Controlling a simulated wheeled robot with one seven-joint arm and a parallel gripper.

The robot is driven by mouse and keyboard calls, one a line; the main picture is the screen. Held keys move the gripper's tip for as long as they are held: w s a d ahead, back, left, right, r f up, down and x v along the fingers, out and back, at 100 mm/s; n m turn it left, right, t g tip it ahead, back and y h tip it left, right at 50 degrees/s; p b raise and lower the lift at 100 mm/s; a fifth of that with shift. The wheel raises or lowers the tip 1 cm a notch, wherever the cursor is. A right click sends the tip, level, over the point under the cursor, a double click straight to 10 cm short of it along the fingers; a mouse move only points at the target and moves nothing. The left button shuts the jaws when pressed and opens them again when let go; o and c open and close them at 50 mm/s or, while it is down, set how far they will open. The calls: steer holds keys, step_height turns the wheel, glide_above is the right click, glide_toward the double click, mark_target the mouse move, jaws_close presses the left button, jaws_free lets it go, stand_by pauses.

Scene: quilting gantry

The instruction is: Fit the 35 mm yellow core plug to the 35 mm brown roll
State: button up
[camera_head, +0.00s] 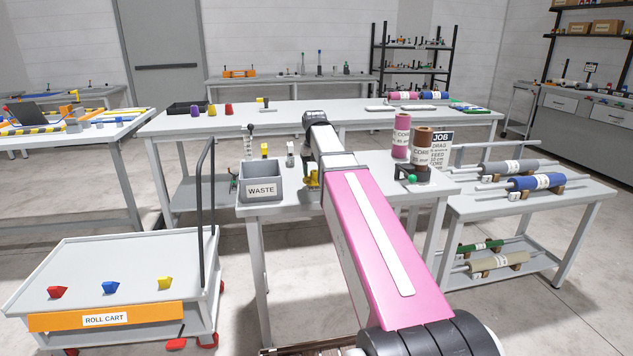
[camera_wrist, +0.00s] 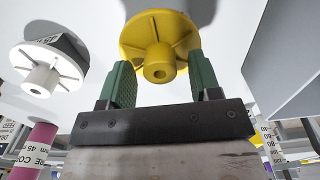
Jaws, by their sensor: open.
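A yellow core plug (camera_wrist: 160,35), with a ribbed round flange and a short hollow stem, fills the upper middle of the wrist view. My gripper (camera_wrist: 158,63) is open, with its green-padded fingers on either side of the plug's stem; I cannot tell whether they touch it. In the head view a yellow plug (camera_head: 312,181) shows beside my arm on the near table, and my arm hides most of the gripper. The brown roll (camera_head: 422,147), labelled CORE, stands upright on the same table's right side. Its size is not readable.
A white plug (camera_wrist: 45,68) is beside the yellow one. A grey WASTE bin (camera_head: 261,182) is left of my arm. A pink roll (camera_head: 401,134) and a JOB sign (camera_head: 441,148) stand near the brown roll. A roll cart (camera_head: 110,275) is at front left.

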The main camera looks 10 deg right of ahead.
mark_target(315, 171)
steer(key=c, duration=1)
steer(key=shift+r, duration=0.25)
steer(key=shift+r, duration=1.85)
